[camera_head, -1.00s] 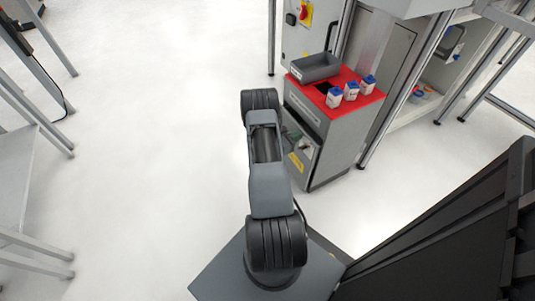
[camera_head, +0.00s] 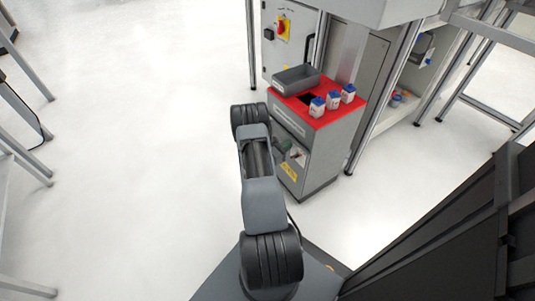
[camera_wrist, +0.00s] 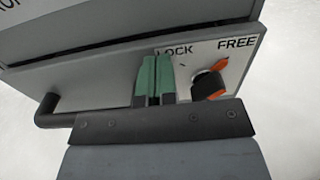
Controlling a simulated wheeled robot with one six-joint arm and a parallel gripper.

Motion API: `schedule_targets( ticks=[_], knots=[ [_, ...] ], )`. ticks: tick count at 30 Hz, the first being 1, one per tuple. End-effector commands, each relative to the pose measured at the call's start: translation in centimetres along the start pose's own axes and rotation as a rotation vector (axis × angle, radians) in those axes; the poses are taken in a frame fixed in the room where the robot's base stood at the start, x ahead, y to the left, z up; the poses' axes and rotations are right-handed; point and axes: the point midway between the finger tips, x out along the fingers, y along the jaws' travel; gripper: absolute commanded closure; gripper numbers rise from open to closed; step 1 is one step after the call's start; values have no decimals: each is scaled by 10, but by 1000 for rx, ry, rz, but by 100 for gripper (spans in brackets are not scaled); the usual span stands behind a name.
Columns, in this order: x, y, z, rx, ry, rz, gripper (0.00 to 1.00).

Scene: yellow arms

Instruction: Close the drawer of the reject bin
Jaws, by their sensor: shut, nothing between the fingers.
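The reject bin is the grey cabinet (camera_head: 319,158) with a red top, right of my arm in the head view. Its upper front has a pale label strip (camera_head: 290,119). In the wrist view a grey front panel (camera_wrist: 110,88) carries the words LOCK and FREE, a black knob (camera_wrist: 207,84) with an orange mark, and a black bar handle (camera_wrist: 46,112) at the left. My gripper (camera_wrist: 155,62) is shut and empty, its green fingertips in front of this panel, left of the knob. I cannot tell whether they touch it, or how far the drawer stands out.
A tall cabinet with a red-yellow switch (camera_head: 283,27) is behind. Metal frame legs stand at right and left. White floor (camera_head: 150,150) at left is clear.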

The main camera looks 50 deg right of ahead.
Motion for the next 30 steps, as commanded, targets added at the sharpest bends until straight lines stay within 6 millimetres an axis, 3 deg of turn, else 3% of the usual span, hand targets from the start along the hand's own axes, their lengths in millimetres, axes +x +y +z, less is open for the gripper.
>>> schedule_targets(
  ticks=[9, 15, 21, 30],
  knots=[
    [-72, 0, 1, -10, 2, 18, 100],
    [-106, -1, 0, -10, 1, 16, 100],
    [-125, -2, -1, -10, 2, 13, 100],
    [-131, -2, 0, -8, 2, 8, 100]
  ],
)
